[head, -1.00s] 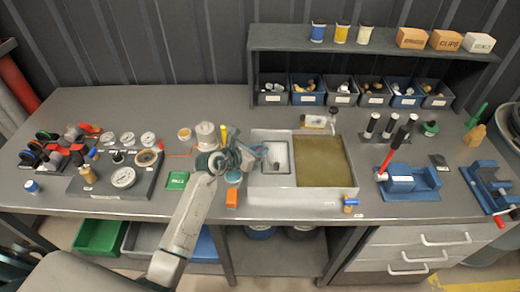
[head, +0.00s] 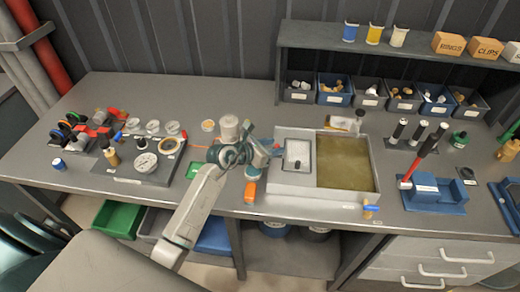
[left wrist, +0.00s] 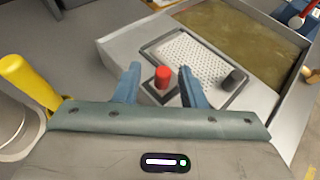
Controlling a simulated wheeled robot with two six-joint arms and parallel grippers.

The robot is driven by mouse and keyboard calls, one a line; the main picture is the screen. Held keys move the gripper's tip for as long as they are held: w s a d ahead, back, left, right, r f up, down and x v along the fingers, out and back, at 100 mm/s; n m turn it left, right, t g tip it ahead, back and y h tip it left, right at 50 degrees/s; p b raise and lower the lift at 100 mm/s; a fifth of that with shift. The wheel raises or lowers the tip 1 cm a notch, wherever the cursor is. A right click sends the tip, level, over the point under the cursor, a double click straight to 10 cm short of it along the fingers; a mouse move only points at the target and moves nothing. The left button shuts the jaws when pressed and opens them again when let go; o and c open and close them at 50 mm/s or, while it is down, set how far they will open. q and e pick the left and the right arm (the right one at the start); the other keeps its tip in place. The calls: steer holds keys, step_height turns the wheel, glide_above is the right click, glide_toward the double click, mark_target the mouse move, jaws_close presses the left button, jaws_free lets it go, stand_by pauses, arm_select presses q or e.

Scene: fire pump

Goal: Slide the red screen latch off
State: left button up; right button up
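The red latch (left wrist: 162,76) is a short upright red peg at the near left corner of the perforated screen (left wrist: 188,58). A dark knob (left wrist: 233,80) stands at the screen's near right corner. My left gripper (left wrist: 158,70) is open, with its blue fingers on either side of the red latch and gaps showing between. I cannot tell whether the fingertips reach down level with it. In the head view my left gripper (head: 274,150) is at the left edge of the grey basin (head: 298,194), just left of the screen (head: 297,153); the latch is hidden there. My right gripper is not in view.
Murky water (head: 343,163) fills the basin's right part. A pale round container (head: 229,127) and a yellow handle (left wrist: 28,80) are close on the left. A red-handled tool (head: 425,152) stands right.

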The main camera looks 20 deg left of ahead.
arm_select(q)
steer(key=b+v, duration=0.2)
steer(key=v, duration=0.6)
steer(key=shift+a+f, duration=0.15)
steer(key=shift+f, duration=0.05)
steer(key=shift+s+a+r, duration=0.25)
steer(key=shift+s+r, duration=0.15)
steer(key=shift+s, duration=0.1)
